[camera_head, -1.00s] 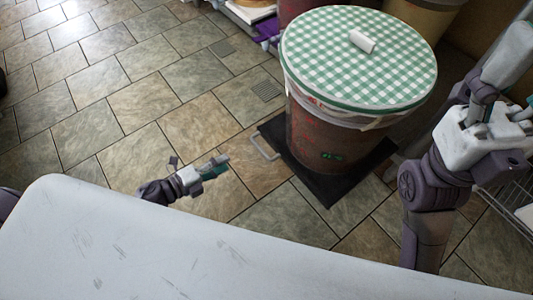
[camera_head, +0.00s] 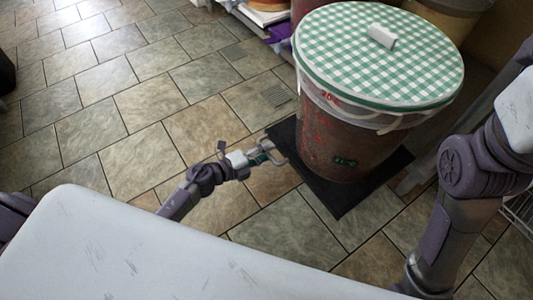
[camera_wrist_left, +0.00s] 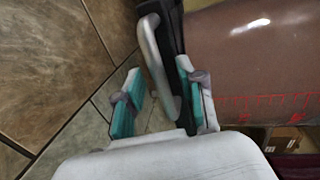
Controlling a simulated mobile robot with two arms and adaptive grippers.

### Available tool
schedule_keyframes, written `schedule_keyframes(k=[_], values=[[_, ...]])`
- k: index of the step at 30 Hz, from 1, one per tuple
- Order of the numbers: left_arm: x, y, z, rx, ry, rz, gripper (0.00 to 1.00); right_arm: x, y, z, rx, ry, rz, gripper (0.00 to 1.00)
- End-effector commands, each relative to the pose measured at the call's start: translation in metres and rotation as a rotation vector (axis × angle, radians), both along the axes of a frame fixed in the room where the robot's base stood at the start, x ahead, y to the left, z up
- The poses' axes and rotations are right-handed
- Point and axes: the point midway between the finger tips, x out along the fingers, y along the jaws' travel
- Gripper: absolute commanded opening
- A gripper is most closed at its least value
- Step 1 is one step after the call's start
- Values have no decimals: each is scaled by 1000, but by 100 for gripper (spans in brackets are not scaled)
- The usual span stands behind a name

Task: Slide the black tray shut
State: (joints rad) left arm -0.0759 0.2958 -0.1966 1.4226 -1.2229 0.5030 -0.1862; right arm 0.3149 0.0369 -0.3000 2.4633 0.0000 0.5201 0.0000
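The black tray (camera_head: 345,200) lies flat on the tiled floor under a large reddish-brown bucket (camera_head: 340,130). Its metal handle (camera_head: 282,160) sticks out at the tray's left side, toward my left gripper (camera_head: 260,156). In the left wrist view, the handle (camera_wrist_left: 157,62) passes between the two teal-padded fingers of the left gripper (camera_wrist_left: 157,95). The fingers are apart, with gaps beside the handle, so the gripper is open around it. A strip of the tray (camera_wrist_left: 170,30) shows behind the handle. My right arm comes in at the right, but its gripper is outside the picture.
A green-and-white checked lid (camera_head: 380,55) with a white handle covers the bucket. Another bucket (camera_head: 440,15) stands behind it. A wire rack (camera_head: 518,212) is at the right edge.

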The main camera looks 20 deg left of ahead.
Motion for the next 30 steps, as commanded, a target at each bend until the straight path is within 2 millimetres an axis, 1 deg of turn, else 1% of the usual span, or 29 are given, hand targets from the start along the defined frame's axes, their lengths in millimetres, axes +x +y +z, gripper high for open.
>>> schedule_keyframes(k=[4, 11, 14, 18, 30], values=[[5, -4, -1, -1, 1, -1, 39, -2, 0, 1, -1, -9, 0, 69], [5, -4, -1, 0, 0, -1, 39, -2, 0, 2, -1, -9, 0, 69], [5, -4, -1, 0, 0, -1, 24, -2, 0, 1, -1, -9, 0, 69], [5, -4, -1, 0, 0, -1, 1, -2, 0, 1, -1, -9, 0, 69], [5, -4, -1, 0, 0, -1, 0, -2, 0, 1, -1, -9, 0, 69]])
